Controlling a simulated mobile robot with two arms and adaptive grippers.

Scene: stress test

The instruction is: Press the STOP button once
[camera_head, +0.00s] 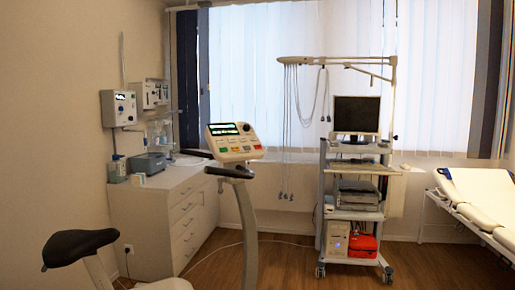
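The exercise bike's white console (235,141) stands near the middle of the head view, on a grey post. It has a lit screen (223,129) at its upper left and a round dark control at its upper right. Several small coloured buttons, some green and some reddish, sit in rows below the screen. Their labels are too small to read, so I cannot tell which one is STOP. Neither of my grippers is in view.
The bike's black saddle (79,246) is at the lower left. A white drawer cabinet (178,222) with small devices stands behind the bike. A wheeled equipment trolley (352,206) and a bed (480,203) are to the right. Wooden floor (290,272) is open between bike and trolley.

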